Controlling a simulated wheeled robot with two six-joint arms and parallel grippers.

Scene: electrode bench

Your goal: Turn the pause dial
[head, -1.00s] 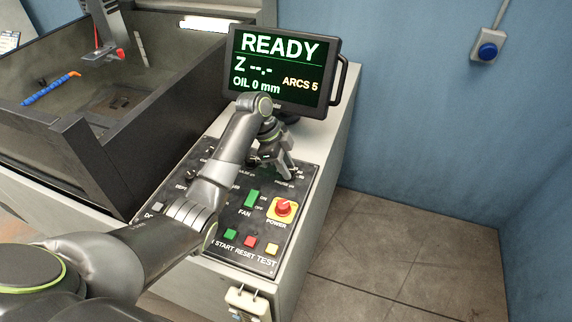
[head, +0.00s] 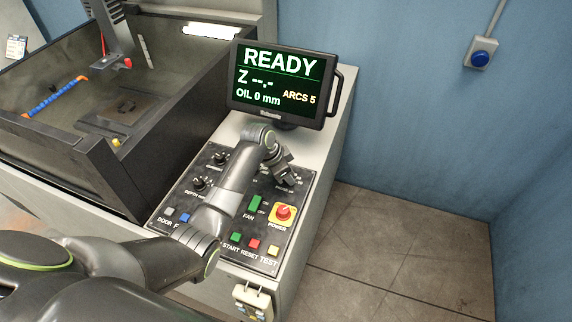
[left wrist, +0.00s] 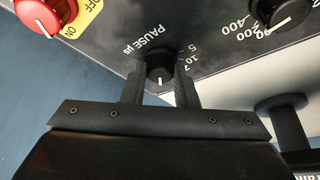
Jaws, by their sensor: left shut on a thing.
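The pause dial (left wrist: 160,70) is a small black knob with a white pointer line, beside the label "PAUSE µs" in the left wrist view. Its pointer faces the bottom of that picture, towards my gripper. My left gripper (left wrist: 160,88) has one finger on each side of the knob and is shut on it. In the head view my left gripper (head: 288,182) reaches down to the upper right of the black control panel (head: 232,258) and hides the dial. My right gripper is in neither view.
The red power knob (head: 283,212) on its yellow plate is close to my left gripper. A green fan switch (head: 254,203) and several buttons share the panel. The monitor (head: 284,86) reads "READY" and "ARCS 5". A dark open tank (head: 125,160) stands left.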

